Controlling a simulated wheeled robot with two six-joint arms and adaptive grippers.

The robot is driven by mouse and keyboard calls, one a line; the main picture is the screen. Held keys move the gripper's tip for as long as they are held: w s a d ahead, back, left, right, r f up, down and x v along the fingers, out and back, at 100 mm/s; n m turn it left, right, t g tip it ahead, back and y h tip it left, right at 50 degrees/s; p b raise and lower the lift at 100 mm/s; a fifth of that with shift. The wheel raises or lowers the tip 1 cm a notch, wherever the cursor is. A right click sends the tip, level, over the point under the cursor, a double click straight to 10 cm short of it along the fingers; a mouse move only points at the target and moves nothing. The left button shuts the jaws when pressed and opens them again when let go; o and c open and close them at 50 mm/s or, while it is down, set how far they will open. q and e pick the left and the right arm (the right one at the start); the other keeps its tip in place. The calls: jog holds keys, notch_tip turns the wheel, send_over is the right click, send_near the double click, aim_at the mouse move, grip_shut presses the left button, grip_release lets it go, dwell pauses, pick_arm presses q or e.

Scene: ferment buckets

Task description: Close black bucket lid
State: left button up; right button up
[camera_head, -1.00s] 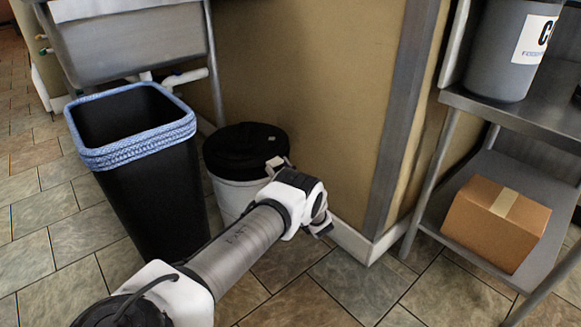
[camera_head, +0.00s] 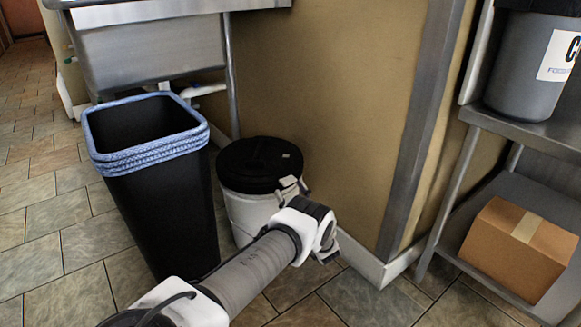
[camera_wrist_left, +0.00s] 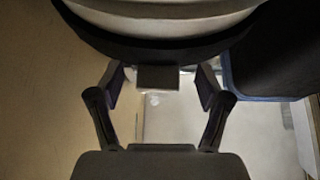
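The black lid (camera_head: 255,168) lies over the top of a white bucket (camera_head: 247,212) on the floor, in the corner by the wall. It looks roughly level; I cannot tell if it is fully seated. My left gripper (camera_head: 295,186) is at the lid's front right edge, partly covering the bucket. In the left wrist view, the white bucket (camera_wrist_left: 160,18) and the dark lid rim (camera_wrist_left: 160,48) fill the top. The left gripper's fingers (camera_wrist_left: 158,88) are apart, with a small dark tab (camera_wrist_left: 158,77) between them. Contact with the tab is unclear. My right gripper is out of view.
A black bin with a blue-edged liner (camera_head: 150,155) stands close to the bucket's left. The tan wall (camera_head: 330,90) is behind and right. A metal shelf (camera_head: 480,195) on the right holds a grey bucket (camera_head: 520,75) and a cardboard box (camera_head: 520,245). Floor shows in front.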

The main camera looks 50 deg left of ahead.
pick_arm(q)
jog(key=w+v, duration=0.1)
jog(key=v, duration=1.1)
jog(key=shift+s, duration=0.45)
jog(key=shift+r, duration=0.15)
